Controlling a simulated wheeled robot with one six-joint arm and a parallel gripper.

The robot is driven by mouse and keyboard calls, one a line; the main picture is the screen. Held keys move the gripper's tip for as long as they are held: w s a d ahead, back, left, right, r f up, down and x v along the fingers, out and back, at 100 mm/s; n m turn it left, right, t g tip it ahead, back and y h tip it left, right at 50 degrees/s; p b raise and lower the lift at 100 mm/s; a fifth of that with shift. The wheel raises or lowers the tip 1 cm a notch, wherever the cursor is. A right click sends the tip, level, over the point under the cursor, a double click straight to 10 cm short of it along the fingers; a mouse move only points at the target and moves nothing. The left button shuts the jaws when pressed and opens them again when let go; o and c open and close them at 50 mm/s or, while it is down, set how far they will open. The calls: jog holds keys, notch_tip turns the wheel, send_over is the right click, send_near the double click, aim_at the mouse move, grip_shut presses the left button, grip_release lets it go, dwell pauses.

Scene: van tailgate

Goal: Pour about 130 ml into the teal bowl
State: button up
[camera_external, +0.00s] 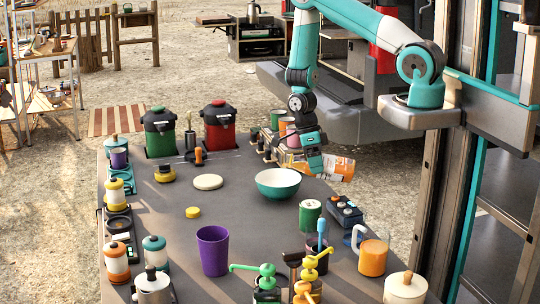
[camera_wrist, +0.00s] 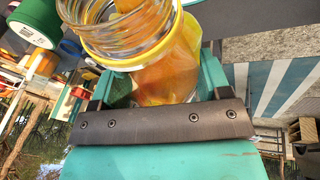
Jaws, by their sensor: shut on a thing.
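The teal bowl (camera_external: 278,190) stands upright on the dark tabletop, with a pale interior; I cannot make out any contents. My gripper (camera_external: 316,160) is at the right of the bowl and above the table, shut on a clear glass jar (camera_external: 340,168). The jar is tilted far over, almost lying on its side, and appears to be to the right of the bowl rather than over it. In the wrist view the jar (camera_wrist: 168,75) has a wide open mouth with a yellow band and orange colouring. No stream shows. The fingertips are partly hidden.
A green can (camera_external: 310,215) and a dark button box (camera_external: 345,211) stand near the bowl. A purple cup (camera_external: 213,250), orange mug (camera_external: 373,258) and pump bottles (camera_external: 267,283) are in front. A white disc (camera_external: 208,182) lies left, with clear tabletop around it.

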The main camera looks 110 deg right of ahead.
jog(key=shift+w+f+g+y, duration=0.1)
jog(key=shift+g+y, duration=0.3)
jog(key=shift+g, duration=0.4)
jog(key=shift+w+d+r+g+y+p, duration=0.1)
jog(key=shift+w+r+g+y+p, duration=0.15)
jog(key=shift+r+g+p, duration=0.55)
dwell(2.6)
